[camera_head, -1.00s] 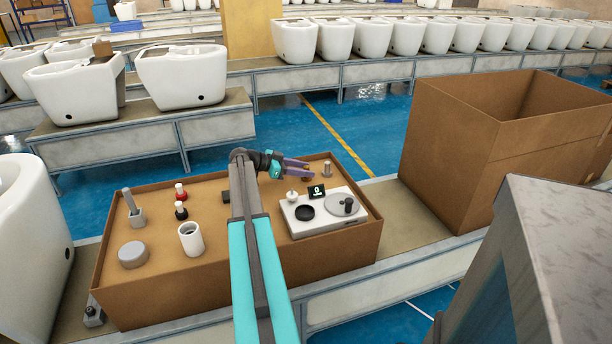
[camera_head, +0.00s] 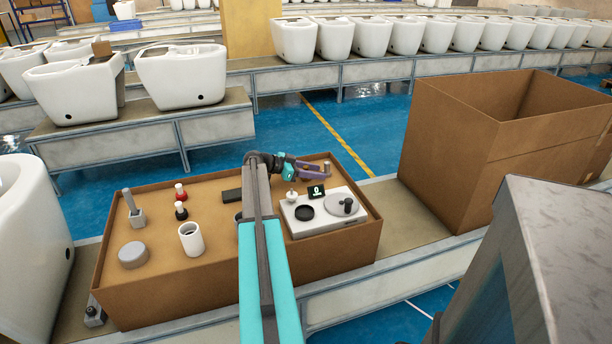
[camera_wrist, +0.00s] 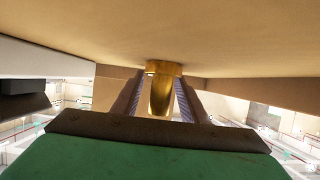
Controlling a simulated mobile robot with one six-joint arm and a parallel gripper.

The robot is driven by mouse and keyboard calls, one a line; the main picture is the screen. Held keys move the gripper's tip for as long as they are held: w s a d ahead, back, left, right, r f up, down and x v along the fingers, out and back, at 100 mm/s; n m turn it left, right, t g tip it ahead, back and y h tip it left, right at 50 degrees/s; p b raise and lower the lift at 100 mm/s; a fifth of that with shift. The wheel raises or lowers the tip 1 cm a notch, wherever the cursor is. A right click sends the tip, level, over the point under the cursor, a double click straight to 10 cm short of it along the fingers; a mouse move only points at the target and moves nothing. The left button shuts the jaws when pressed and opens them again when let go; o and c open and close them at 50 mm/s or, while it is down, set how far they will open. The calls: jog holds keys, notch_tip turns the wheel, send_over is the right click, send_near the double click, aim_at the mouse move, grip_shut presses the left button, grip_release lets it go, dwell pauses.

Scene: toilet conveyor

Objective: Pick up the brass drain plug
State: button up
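The brass drain plug (camera_wrist: 161,92) shows in the wrist view as a shiny gold piece with a wide rim and a narrower body. It stands between the two fingers of my gripper (camera_wrist: 162,100), with a thin gap on each side, so the fingers look open around it. In the head view my gripper (camera_head: 322,172) is low over the back right of the brown box top, pointing right. A small tan-grey cylinder (camera_head: 327,168) shows at its fingertips; I cannot tell there whether it is the plug.
The brown box top (camera_head: 155,215) carries a white scale (camera_head: 324,214), a white cup (camera_head: 191,239), a grey disc (camera_head: 132,255), and red and black pieces (camera_head: 181,201) at left. A big open carton (camera_head: 480,150) stands to the right.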

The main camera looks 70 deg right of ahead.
jog(key=shift+c, duration=0.5)
grip_shut()
jog(key=shift+r, duration=0.1)
notch_tip(320, 180, up, 10)
dwell(0.7)
